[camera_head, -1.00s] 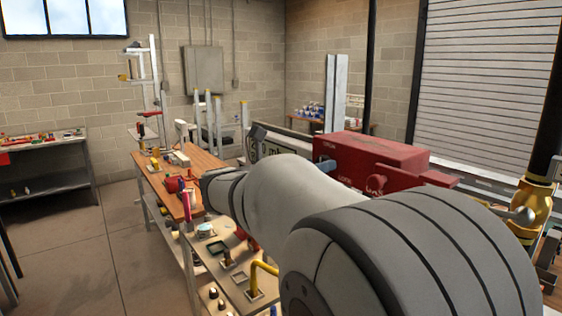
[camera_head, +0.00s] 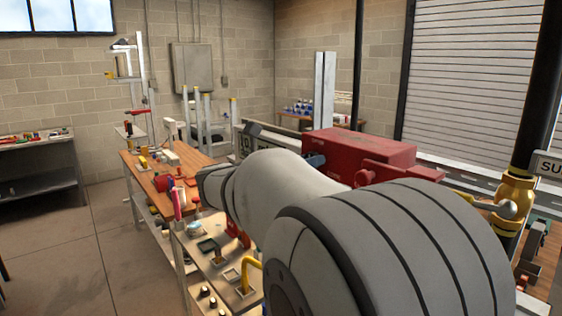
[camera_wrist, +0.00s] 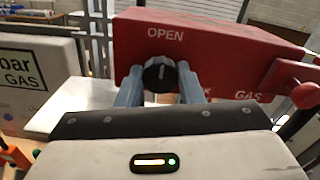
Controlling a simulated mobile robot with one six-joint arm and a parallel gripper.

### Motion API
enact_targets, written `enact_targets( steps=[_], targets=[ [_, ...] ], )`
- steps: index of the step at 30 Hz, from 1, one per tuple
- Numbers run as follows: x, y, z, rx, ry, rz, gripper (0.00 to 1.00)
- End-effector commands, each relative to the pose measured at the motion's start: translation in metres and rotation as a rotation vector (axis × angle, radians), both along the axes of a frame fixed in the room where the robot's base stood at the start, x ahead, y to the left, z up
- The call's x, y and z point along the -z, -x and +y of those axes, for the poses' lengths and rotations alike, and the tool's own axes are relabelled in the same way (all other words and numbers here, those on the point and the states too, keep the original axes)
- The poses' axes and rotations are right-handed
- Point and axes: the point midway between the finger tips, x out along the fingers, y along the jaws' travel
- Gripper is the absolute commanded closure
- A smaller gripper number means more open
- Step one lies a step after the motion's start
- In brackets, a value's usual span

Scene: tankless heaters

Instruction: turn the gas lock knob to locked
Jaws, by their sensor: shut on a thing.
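The gas lock is a red box (camera_wrist: 225,55) with white lettering, "OPEN" at the upper left and "GAS" at the lower right. Its black knob (camera_wrist: 160,73) sits on the front face, with a pale mark standing roughly upright below the word "OPEN". My gripper (camera_wrist: 158,85) is shut on this knob, one finger on each side. Lettering below the knob is mostly hidden by the right finger; only a "K" shows. In the head view the red box (camera_head: 362,153) stands beyond my arm, which hides the knob.
A red ball-ended lever (camera_wrist: 305,95) sticks out at the box's right. A pale panel marked "GAS" (camera_wrist: 22,75) stands at the left. In the head view, a workbench (camera_head: 150,182) with fittings lies left of my arm, and a brass fitting (camera_head: 515,195) stands at the right.

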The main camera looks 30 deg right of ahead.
Motion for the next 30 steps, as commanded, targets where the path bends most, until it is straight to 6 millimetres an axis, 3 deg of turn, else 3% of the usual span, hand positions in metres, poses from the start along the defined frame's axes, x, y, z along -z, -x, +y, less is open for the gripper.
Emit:
enact_targets(
  steps=[11,30],
  targets=[
    [0.0040,0.0007,0.0081,0.001,-0.009,-0.101,0.89],
    [0.0087,0.0006,0.0089,0.000,-0.055,-0.668,0.89]
  ],
)
